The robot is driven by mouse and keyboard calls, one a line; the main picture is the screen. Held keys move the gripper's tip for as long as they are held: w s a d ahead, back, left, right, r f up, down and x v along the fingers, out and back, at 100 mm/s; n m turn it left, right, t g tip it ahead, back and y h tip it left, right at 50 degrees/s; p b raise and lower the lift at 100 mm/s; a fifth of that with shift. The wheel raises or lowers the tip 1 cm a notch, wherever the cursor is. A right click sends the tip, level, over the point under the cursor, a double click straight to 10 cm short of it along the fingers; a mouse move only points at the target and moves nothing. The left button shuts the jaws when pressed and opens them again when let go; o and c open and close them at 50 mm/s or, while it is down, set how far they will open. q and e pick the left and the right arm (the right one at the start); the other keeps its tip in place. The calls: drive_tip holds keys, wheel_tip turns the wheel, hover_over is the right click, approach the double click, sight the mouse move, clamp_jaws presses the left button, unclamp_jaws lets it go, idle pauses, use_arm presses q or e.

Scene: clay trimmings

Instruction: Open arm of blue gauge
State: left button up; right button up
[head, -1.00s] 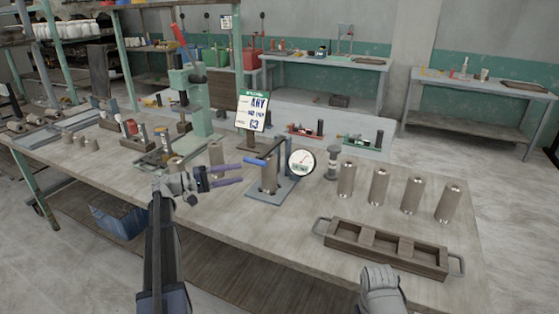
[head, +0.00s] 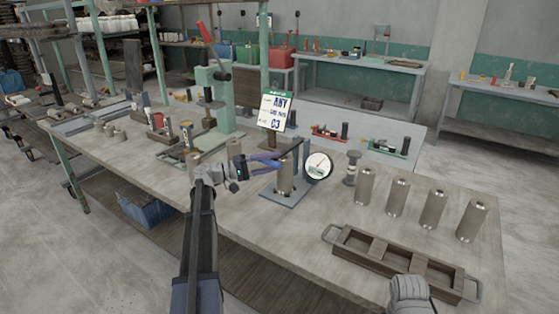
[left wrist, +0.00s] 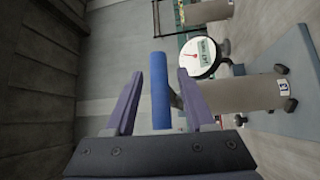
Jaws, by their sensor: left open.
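The blue gauge stands on a blue base plate (head: 285,196) on the bench, with a round white dial (head: 319,165) and a metal cylinder (head: 285,178) in it. Its blue arm handle (left wrist: 160,90) lies between the fingers of my left gripper (left wrist: 161,95) in the left wrist view, with a gap on both sides. In the head view my left gripper (head: 273,163) is open, reaching from the left to the gauge, and its fingers mostly cover the handle. Part of my right arm shows at the lower right; its fingers cannot be made out.
Several metal cylinders (head: 398,197) stand right of the gauge. A wooden tray (head: 400,267) with handles lies at the front right. A sign (head: 275,110) stands behind the gauge and a green press (head: 216,95) at the back left. Bare bench lies in front of the gauge.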

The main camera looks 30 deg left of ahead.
use_arm(q)
drive_tip(key=shift+x, duration=1.25)
drive_tip(key=shift+c, duration=0.2)
clamp_jaws()
idle(0.3)
